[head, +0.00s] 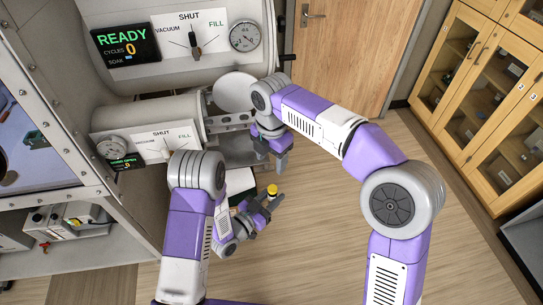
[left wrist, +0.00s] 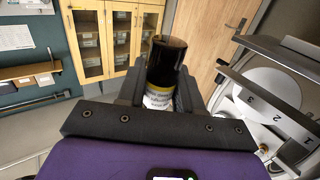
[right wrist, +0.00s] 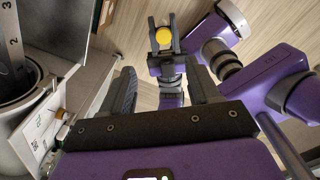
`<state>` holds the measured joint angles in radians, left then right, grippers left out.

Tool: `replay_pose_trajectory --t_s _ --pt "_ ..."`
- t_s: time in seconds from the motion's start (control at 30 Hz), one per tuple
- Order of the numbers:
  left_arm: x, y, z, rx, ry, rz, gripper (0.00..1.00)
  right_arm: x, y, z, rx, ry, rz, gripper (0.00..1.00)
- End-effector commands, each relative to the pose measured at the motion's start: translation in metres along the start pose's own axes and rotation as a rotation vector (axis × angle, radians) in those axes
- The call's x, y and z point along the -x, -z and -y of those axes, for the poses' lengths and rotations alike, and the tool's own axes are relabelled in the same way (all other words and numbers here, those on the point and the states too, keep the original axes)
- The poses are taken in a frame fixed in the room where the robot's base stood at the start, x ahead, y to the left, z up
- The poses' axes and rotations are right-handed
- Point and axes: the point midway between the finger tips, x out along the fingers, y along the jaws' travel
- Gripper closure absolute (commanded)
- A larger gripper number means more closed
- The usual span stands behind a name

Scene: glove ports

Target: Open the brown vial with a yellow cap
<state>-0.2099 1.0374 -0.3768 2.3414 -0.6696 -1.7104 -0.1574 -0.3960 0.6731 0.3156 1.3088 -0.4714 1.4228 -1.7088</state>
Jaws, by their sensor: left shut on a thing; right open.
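The brown vial (left wrist: 166,62) has a white label and stands between the fingers of my left gripper. Its yellow cap (head: 272,189) shows in the head view and, between the left fingers, in the right wrist view (right wrist: 163,35); the left wrist view does not show it. My left gripper (head: 268,203) is shut on the vial and holds it above the floor, in front of the cabinet. My right gripper (head: 271,153) is open and empty, above and apart from the cap. In the right wrist view its fingers (right wrist: 163,88) spread below the cap.
The cabinet's chamber with a round port and an open round door (head: 234,92) lies left of my right gripper. Gauges and valve panels (head: 189,37) are on its front. A wooden door (head: 335,50) and glazed cupboards (head: 490,95) stand behind.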

Motion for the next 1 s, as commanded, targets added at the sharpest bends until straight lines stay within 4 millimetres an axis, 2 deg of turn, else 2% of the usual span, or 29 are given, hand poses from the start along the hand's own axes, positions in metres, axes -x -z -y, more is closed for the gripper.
replay_pose_trajectory --t_s 0.17,0.4,0.6,0.77,1.0 --pt "0.0 0.0 0.0 0.0 0.0 0.0 1.0 -0.027 0.0 0.001 0.0 0.005 -0.002 0.39" --pt "0.0 0.0 0.0 0.0 0.0 0.0 1.0 -0.074 0.0 0.001 -0.001 0.005 -0.002 0.39" --pt "0.0 0.0 0.0 0.0 0.0 0.0 1.0 -0.103 0.0 0.0 -0.003 0.003 -0.002 0.39" --pt "0.0 0.0 0.0 0.0 0.0 0.0 1.0 -0.114 0.0 0.0 -0.002 0.002 -0.002 0.39" --pt "0.0 0.0 0.0 0.0 0.0 0.0 1.0 -0.116 0.0 0.0 -0.003 0.0 -0.001 0.39"
